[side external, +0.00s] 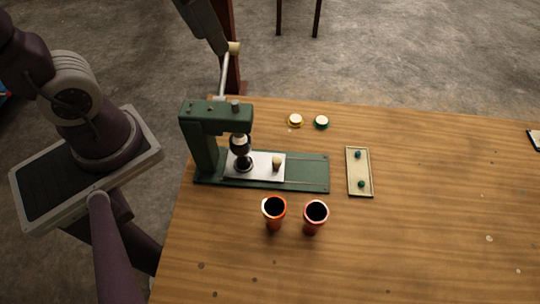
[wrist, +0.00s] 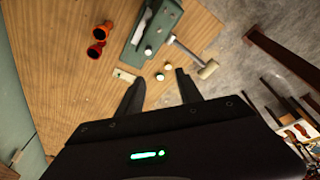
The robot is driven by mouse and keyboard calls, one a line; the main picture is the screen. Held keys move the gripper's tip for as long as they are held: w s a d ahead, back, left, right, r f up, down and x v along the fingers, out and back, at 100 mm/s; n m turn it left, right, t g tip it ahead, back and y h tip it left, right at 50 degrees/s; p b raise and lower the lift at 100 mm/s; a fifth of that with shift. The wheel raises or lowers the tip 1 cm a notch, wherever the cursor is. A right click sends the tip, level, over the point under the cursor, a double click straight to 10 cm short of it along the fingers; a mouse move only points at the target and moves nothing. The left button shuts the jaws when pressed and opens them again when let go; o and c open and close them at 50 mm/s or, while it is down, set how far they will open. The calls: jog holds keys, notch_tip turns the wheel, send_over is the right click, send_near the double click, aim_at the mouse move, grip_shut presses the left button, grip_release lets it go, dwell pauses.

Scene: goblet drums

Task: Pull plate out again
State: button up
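The green press (side external: 200,145) stands at the left of the table. Its white plate (side external: 262,161) lies on the base rails, with its left part under the press head. A dark round piece on the plate sits below the head. A pale knob (side external: 277,162) stands at the plate's right end. The press lever, with a wooden handle (side external: 234,48), points up; the handle also shows in the wrist view (wrist: 207,70). My gripper (wrist: 160,77) is open and empty, above the table and apart from the plate. In the side view only a dark part of it shows near the lever handle.
Two red-orange cups (side external: 274,213) (side external: 315,217) stand in front of the press. A yellow-rimmed lid (side external: 295,120) and a green-rimmed lid (side external: 321,122) lie behind it. A beige tray (side external: 352,190) with two dark pegs lies to the right. The table's right side is mostly clear.

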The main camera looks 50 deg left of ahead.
jog(key=w+d+f+g, duration=0.3)
jog(key=w+f, duration=0.3)
jog(key=w, duration=0.1)
jog(key=g, duration=0.5)
send_near(277, 158)
jog(key=f, duration=0.1)
jog(key=x, duration=0.7)
jog(key=shift+s+d+f, duration=0.15)
jog(key=shift+s+f, duration=0.05)
jog(key=shift+s, duration=0.2)
grip_shut()
